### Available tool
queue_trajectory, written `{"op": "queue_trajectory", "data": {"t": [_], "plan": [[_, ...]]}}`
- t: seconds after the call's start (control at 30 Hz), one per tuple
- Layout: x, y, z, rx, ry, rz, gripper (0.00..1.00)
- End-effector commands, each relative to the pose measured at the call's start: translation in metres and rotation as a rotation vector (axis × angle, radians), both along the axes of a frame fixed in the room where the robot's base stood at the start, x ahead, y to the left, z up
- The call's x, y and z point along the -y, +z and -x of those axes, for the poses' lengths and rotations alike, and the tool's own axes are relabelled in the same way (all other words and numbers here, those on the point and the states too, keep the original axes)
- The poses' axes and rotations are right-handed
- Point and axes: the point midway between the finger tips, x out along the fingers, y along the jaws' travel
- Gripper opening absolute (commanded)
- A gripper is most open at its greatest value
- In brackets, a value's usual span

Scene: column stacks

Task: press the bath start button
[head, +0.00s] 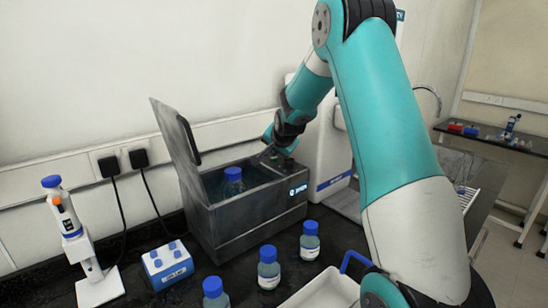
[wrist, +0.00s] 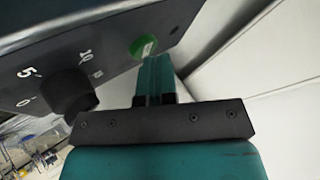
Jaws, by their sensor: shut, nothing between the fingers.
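The bath (head: 245,225) is a grey metal box with its lid (head: 175,145) raised, standing on the dark bench. A blue-capped bottle (head: 233,184) stands inside it. In the wrist view the bath's dark panel (wrist: 60,50) carries a round green button (wrist: 143,45) and a black knob (wrist: 68,92) with numbers beside it. My gripper (wrist: 155,62) is shut and empty, its fingertips right at the lower edge of the green button; I cannot tell if they touch it. In the head view my gripper (head: 272,156) is at the bath's far right corner, and the button is hidden.
Several blue-capped bottles (head: 269,268) stand in front of the bath, near a white tray (head: 320,292). A blue rack (head: 167,264) and a white pipette stand (head: 98,286) are at left. A white machine (head: 331,150) stands close behind my gripper.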

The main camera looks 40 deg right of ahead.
Motion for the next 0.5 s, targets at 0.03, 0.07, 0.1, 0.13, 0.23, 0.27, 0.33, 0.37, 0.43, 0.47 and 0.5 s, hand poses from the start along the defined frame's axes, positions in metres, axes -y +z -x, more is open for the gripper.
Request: {"op": "queue_trajectory", "data": {"t": [0.03,0.07,0.1,0.13,0.23,0.27,0.33,0.37,0.43,0.47,0.5], "plan": [[0.0,-0.002,0.002,-0.008,0.0,-0.004,0.0],[0.0,-0.002,0.002,-0.008,-0.001,-0.003,0.0],[0.0,-0.002,0.001,-0.007,-0.001,-0.002,0.0],[0.0,-0.001,0.001,-0.005,-0.001,-0.002,0.0],[0.0,0.0,0.001,-0.003,-0.001,0.0,0.0],[0.001,0.001,0.001,-0.003,-0.002,0.0,0.0],[0.001,0.003,0.001,-0.001,-0.002,0.001,0.0],[0.001,0.004,0.0,0.0,-0.002,0.002,0.0],[0.001,0.009,0.0,0.001,-0.001,0.003,0.0],[0.001,0.012,0.0,0.002,0.0,0.003,0.0],[0.001,0.016,0.0,0.002,-0.001,0.004,0.0]]}}
